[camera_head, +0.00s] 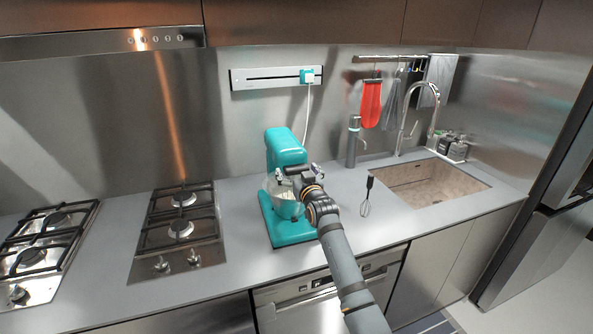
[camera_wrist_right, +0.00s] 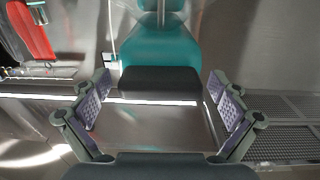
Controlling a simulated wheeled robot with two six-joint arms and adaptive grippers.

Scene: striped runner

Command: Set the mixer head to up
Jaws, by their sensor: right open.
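The teal mixer (camera_head: 288,148) stands on the grey counter, left of the sink. Its base (camera_head: 290,232) reaches toward the counter's front, with a bowl (camera_head: 284,207) above it. My right gripper (camera_head: 290,182) is at the front end of the mixer head, above the bowl, and hides part of both. In the right wrist view the gripper (camera_wrist_right: 160,88) is open, its purple-padded fingers wide apart. The teal head (camera_wrist_right: 160,52) lies just beyond and between the fingertips, with a dark band at its near edge. I cannot tell whether they touch. My left gripper is out of view.
A whisk (camera_head: 366,195) lies on the counter right of the mixer. A dark bottle-like appliance (camera_head: 353,142) stands behind. The sink (camera_head: 428,184) is at the right, gas hobs (camera_head: 180,228) at the left. A cord runs from the wall rail (camera_head: 265,78) down behind the mixer.

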